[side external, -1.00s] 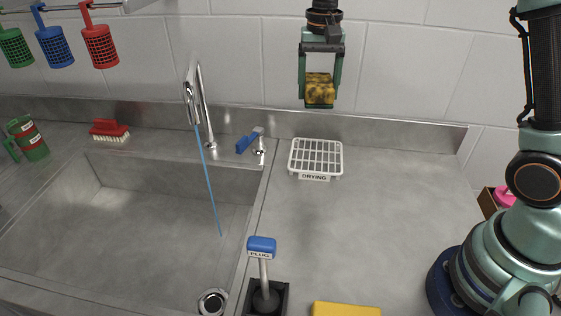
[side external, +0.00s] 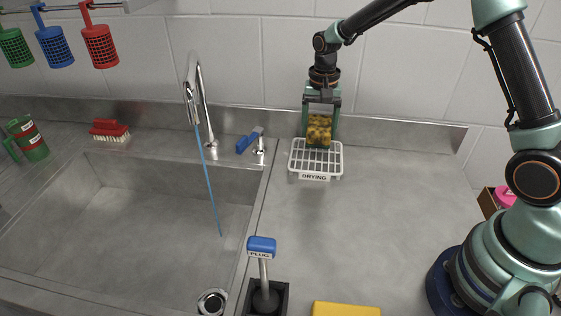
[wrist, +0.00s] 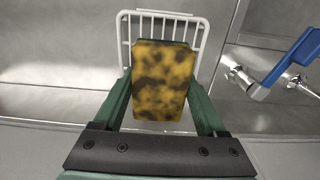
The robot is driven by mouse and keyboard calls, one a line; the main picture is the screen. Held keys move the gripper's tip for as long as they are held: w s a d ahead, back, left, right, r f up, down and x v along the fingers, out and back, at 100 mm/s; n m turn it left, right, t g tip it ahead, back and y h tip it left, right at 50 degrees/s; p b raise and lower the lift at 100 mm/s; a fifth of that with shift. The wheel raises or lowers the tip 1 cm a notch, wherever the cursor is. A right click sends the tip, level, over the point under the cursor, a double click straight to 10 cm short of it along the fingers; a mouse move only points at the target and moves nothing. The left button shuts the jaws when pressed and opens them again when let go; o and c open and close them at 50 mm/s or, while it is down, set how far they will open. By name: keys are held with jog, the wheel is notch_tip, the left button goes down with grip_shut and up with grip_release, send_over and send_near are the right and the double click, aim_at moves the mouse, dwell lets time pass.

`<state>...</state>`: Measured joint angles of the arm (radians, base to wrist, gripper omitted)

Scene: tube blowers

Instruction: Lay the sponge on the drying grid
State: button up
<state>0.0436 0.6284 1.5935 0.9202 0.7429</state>
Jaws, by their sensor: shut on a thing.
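The sponge (side external: 319,131) is yellow with dark brown blotches. My gripper (side external: 320,140) is shut on it, one finger on each side, and holds it upright over the back part of the drying grid. The sponge (wrist: 152,82) also shows between the fingers in the wrist view. The drying grid (side external: 316,170) is a white wire rack with a "DRYING" label, on the counter right of the sink. The sponge hides part of its bars. I cannot tell whether the sponge's lower end touches the grid.
A tap (side external: 203,110) runs a thin blue stream into the sink (side external: 130,215). A blue lever (side external: 249,140) stands left of the grid. A blue-topped plug handle (side external: 262,246) and a yellow block (side external: 345,309) are at the front. The counter right of the grid is clear.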

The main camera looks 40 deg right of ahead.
aim_at(316, 154)
jog(key=shift+f, duration=2.55)
jog(key=shift+f, duration=0.1)
jog(key=o, duration=1.4)
notch_tip(316, 154, up, 12)
jog(key=shift+r, duration=0.15)
jog(key=s+a+r+n+t, duration=0.1)
jog(key=s+r+n, duration=0.3)
jog(key=s, duration=0.5)
jog(key=s+a+r+n+t, duration=0.1)
jog(key=s+r+n+t, duration=0.3)
jog(key=s, duration=0.5)
jog(key=shift+r+n+t, duration=0.3)
jog(key=shift+r+n, duration=0.2)
jog(key=shift+r, duration=0.45)
